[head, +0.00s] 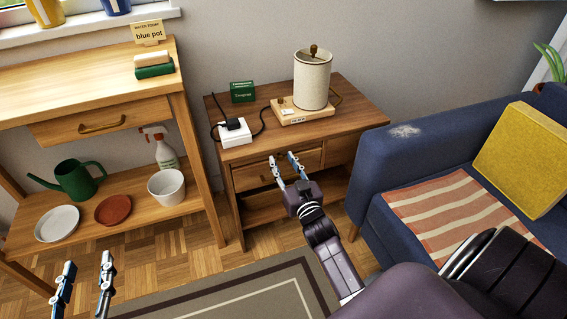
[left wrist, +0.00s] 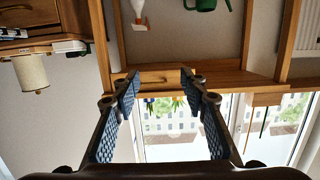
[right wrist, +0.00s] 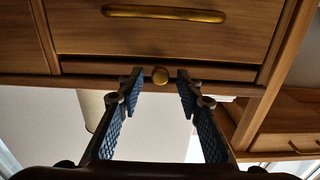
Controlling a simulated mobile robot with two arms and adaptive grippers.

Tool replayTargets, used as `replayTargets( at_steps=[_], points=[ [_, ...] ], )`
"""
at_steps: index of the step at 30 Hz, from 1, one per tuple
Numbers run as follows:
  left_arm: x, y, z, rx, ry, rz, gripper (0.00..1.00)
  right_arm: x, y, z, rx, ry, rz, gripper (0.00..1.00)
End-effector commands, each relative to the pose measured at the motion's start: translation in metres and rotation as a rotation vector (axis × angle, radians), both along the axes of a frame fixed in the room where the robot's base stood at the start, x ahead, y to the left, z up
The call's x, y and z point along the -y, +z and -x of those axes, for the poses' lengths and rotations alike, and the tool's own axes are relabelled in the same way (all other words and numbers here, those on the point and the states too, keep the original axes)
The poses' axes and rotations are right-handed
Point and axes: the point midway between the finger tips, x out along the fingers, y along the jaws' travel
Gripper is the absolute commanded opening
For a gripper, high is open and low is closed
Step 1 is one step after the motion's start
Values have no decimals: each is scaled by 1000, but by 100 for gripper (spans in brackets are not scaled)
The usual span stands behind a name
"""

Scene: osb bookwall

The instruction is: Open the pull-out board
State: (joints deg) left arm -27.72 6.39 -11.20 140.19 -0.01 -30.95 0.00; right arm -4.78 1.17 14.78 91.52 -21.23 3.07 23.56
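The pull-out board (right wrist: 225,72) is a thin wooden strip with a round brass knob (right wrist: 160,76), seen in the upside-down right wrist view. It lies between the small cabinet's top and a drawer (right wrist: 190,38), and looks pushed in. My right gripper (head: 283,158) is open at the cabinet front. In the right wrist view its fingertips (right wrist: 160,90) stand either side of the knob, with gaps; I cannot tell how far the knob reaches between them. My left gripper (head: 88,260) is open and empty, low in front of the wooden bench (head: 85,80).
The cabinet top (head: 352,108) carries a beige canister-like lamp (head: 312,80), a white socket block (head: 237,133) with cables and a green box (head: 242,92). A blue sofa (head: 385,150) stands close on the right. A rug (head: 240,300) and clear floor lie in front.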

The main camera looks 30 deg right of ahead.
Motion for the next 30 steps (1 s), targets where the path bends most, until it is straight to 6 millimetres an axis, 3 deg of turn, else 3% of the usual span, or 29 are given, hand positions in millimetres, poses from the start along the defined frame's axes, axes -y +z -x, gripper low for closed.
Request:
replayTargets(
  at_steps=[1,8,21,26,30],
  points=[
    [0,0,0,0,0,0,40,0,0,0,0,0,0,26],
    [0,0,0,-1,1,0,40,0,0,0,0,0,0,1],
    [-1,-1,0,-10,1,-2,40,0,0,2,-1,0,0,0],
    [-6,-25,8,-118,8,-29,40,-2,0,10,-2,0,0,0],
    [-14,-55,25,-270,17,-65,40,-5,1,21,-4,-1,-2,0]
  ],
)
